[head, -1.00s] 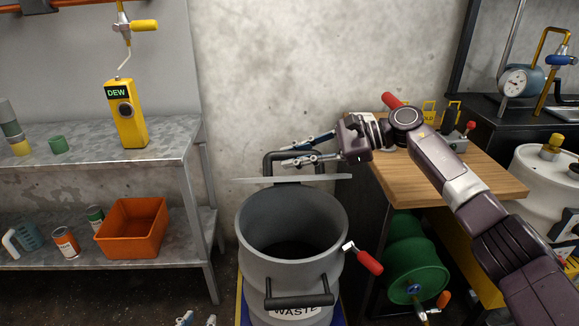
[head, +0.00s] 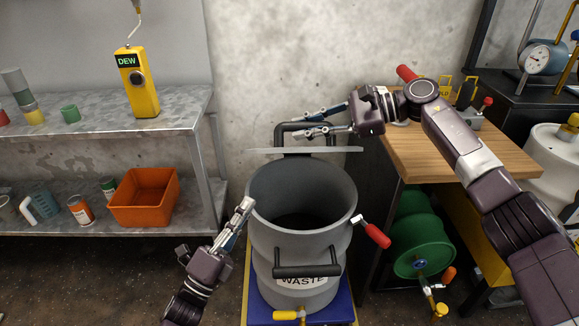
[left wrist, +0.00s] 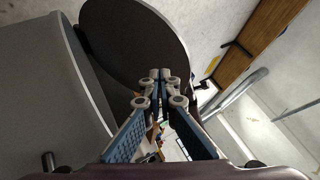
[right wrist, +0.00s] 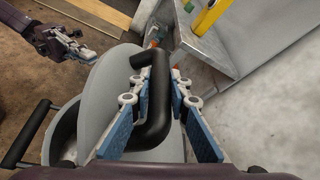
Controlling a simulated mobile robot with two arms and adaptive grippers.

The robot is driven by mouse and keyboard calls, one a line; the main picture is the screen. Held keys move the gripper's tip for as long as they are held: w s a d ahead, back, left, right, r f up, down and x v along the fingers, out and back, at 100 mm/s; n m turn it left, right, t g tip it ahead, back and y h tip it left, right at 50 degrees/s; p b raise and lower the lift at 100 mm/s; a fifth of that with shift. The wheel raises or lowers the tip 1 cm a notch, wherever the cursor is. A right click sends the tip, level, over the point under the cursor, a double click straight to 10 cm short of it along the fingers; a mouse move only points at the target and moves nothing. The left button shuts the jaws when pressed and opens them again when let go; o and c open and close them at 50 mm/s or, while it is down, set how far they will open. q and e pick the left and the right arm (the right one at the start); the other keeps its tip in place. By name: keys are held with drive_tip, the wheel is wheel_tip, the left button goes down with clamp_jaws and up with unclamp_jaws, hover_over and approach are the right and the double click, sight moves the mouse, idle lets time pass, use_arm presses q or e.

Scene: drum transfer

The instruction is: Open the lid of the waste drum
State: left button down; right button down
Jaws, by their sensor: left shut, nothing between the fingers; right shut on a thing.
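The grey waste drum (head: 300,246) stands with its mouth open, dark inside, a black front handle and a WASTE label. Its lid (head: 300,151) is raised above the back of the rim, nearly edge-on in the head view; its underside (left wrist: 135,35) shows dark in the left wrist view. My right gripper (head: 308,124) is shut on the lid's black handle (right wrist: 155,115), which runs between its fingers in the right wrist view. My left gripper (head: 249,203) is shut and empty at the left side of the drum's rim.
A red-handled clamp (head: 376,234) sticks out from the drum's right side. A metal shelf (head: 190,122) stands left, with an orange bin (head: 145,196) on its lower level. A wooden bench (head: 455,154) and green reel (head: 418,246) are at right.

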drive_tip(key=shift+r, duration=0.2)
use_arm(q)
drive_tip(key=s+d+m+g+h, duration=0.3)
drive_tip(key=m+g+h, duration=0.4)
drive_tip(key=m, duration=0.5)
drive_tip(key=w+d+r, duration=0.6)
drive_tip(key=d+r, duration=0.1)
drive_tip(key=r, duration=0.2)
drive_tip(key=shift+w+t+h, duration=0.2)
drive_tip(key=shift+t+h, duration=0.1)
drive_tip(key=shift+h, duration=0.1)
